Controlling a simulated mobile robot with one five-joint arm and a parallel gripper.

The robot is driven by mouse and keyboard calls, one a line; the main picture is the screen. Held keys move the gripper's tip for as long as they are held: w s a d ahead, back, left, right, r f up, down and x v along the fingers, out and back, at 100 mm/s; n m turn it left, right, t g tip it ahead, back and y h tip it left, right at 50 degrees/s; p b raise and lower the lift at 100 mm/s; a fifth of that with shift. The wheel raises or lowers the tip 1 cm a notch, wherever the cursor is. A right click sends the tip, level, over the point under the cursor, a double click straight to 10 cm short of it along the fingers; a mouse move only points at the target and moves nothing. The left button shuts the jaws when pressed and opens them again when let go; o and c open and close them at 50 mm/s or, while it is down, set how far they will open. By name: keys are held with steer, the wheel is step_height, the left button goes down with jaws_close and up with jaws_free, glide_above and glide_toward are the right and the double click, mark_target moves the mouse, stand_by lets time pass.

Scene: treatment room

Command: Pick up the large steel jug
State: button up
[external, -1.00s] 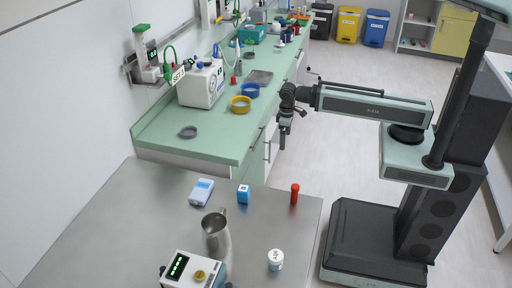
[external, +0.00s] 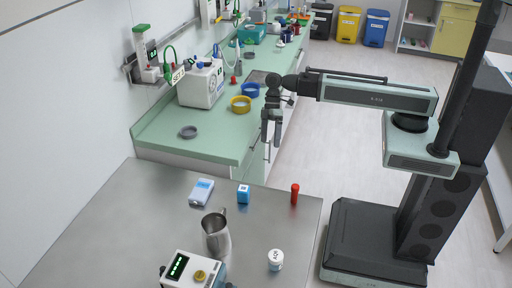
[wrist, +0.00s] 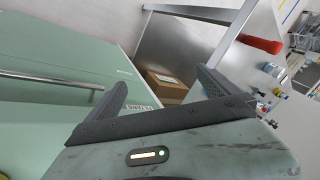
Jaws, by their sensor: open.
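The large steel jug (external: 216,236) stands upright on the steel table (external: 110,225), with its handle towards the back. My gripper (external: 270,150) hangs from the arm beside the green counter's front edge, behind and to the right of the jug and well apart from it. In the wrist view my gripper (wrist: 160,92) is open, with nothing between its fingers. The jug cannot be made out in the wrist view.
The green counter (external: 215,145) holds bowls and equipment.

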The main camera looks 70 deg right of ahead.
steer(key=w+a+r+n+y, duration=0.3)
steer(key=a+r+n, duration=0.25)
steer(key=a, duration=0.45)
steer(key=n+y+b, duration=0.5)
steer(key=b, duration=0.2)
glide_toward(210, 241)
steer(key=b+x, duration=0.1)
steer(key=x, duration=0.1)
steer(key=b+x, duration=0.2)
steer(key=x, duration=0.1)
steer(key=shift+w+d+f, duration=0.1)
steer(key=shift+f, duration=0.2)
steer(key=shift+d+r, duration=0.1)
steer(key=shift+c, duration=0.2)
steer(key=c, duration=2.1)
steer(key=shift+r, duration=0.1)
step_height(210, 241, up, 4)
steer(key=p, duration=0.4)
steer(key=s+d+p, duration=0.1)
steer(key=s+d, duration=1)
steer(key=shift+r, duration=0.4)
